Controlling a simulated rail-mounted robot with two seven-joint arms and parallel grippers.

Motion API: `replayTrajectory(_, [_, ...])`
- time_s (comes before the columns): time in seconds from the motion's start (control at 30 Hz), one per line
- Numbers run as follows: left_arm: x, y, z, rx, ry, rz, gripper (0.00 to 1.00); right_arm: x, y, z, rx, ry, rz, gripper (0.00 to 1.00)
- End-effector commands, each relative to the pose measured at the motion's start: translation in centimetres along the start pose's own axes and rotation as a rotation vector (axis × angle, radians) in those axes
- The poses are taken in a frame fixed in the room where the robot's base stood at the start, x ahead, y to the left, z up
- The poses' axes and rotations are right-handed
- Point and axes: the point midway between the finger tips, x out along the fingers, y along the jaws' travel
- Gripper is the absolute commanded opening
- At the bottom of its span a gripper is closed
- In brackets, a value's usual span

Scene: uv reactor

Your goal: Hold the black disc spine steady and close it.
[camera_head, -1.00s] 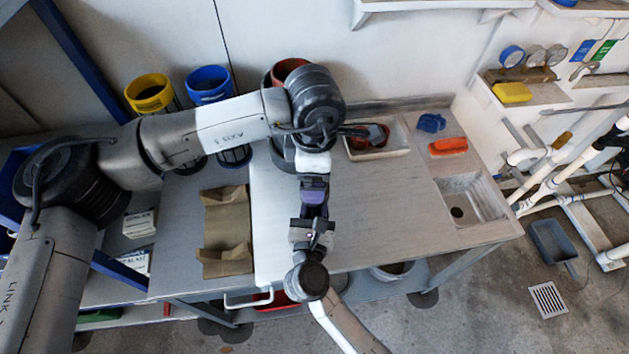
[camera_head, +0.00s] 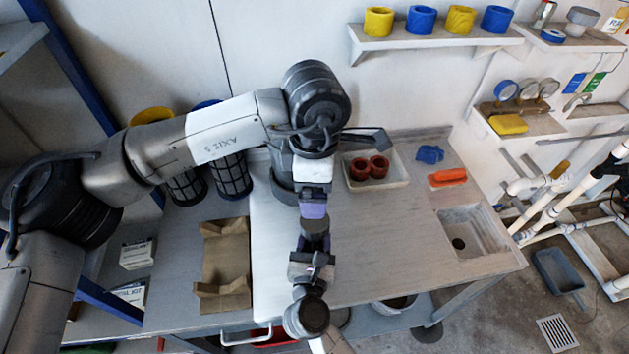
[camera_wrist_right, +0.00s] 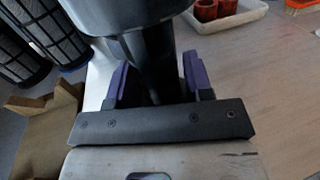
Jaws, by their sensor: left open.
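A dark rounded piece (camera_head: 315,231), likely the black disc spine, shows between my two grippers over the bench. It is mostly hidden by them. My left gripper (camera_head: 314,212), with purple jaws, is open and comes at it from the back. My right gripper (camera_head: 313,258) faces it from the front. In the right wrist view, the purple fingers of my right gripper (camera_wrist_right: 160,85) stand on either side of a dark, tapering part (camera_wrist_right: 158,55). I cannot tell whether they touch it.
Black mesh cylinders (camera_head: 232,176) with yellow and blue collars stand at the back left. A brown cardboard holder (camera_head: 226,265) lies left. A white tray (camera_head: 398,182) with red rings (camera_head: 368,167), an orange brush (camera_head: 447,177) and a sink (camera_head: 478,212) are right. The bench between is clear.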

Motion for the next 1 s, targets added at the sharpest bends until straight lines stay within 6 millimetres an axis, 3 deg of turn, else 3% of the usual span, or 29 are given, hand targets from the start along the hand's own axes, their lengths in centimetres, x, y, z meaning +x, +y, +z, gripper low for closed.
replayTrajectory(0.17, [0.0, 0.0, 0.0, 0.0, 0.0, 0.0, 0.92, 0.0, 0.0, 0.0, 0.0, 0.0, 0.0, 0.63])
replayTrajectory(0.53, [0.2, 0.0, 0.0, 0.0, 0.0, 0.0, 0.92, -1.0, 0.0, -0.1, 0.002, 0.001, 0.001, 0.63])
replayTrajectory(1.0, [1.3, 0.0, 0.0, 0.0, 0.0, 0.0, 0.92, -9.7, 0.0, -0.3, 0.001, 0.004, 0.001, 0.63])
